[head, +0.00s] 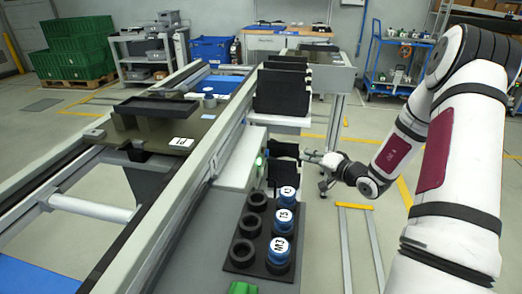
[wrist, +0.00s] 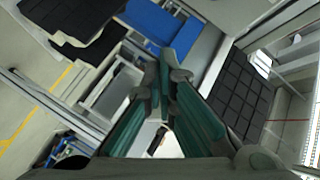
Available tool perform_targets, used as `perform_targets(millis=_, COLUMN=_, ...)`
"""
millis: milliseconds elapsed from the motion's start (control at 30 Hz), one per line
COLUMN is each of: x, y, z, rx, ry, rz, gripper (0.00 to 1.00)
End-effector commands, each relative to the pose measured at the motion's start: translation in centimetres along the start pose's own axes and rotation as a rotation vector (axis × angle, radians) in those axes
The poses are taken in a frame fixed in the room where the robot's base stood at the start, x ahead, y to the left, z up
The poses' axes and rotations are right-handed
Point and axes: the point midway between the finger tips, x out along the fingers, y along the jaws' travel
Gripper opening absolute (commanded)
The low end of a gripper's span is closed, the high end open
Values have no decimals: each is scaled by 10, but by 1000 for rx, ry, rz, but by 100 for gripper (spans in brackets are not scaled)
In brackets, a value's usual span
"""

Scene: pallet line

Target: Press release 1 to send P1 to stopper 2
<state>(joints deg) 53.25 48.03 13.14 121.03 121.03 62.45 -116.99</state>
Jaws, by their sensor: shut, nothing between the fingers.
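Pallet P1 (head: 205,130) is a dark plate on the conveyor in the head view, with a white P1 label, a black raised tray and a blue-capped item on it. A dark block, perhaps a stopper, sits at its near edge. A small green button (head: 259,162) shows on the conveyor's side box; I cannot read whether it is release 1. My gripper (head: 308,156) is shut and empty, to the right of the button and apart from it. In the wrist view my gripper (wrist: 165,62) shows its fingers together with nothing between them.
A black rack (head: 238,262) holds several blue-capped items beside empty rings. Another green part (head: 243,288) shows at the bottom edge. Black bins (head: 282,92) stand behind my gripper. A blue cart (head: 400,65) and green crates (head: 75,50) stand farther back.

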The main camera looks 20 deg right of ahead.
Motion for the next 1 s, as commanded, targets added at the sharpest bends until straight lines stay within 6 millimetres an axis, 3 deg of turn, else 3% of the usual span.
perform_targets(millis=467, x=2, y=-1, z=2, rx=1, ry=2, rz=1, gripper=0)
perform_targets(millis=1000, x=47, y=-33, z=35, rx=-1, ry=0, rz=0, gripper=0)
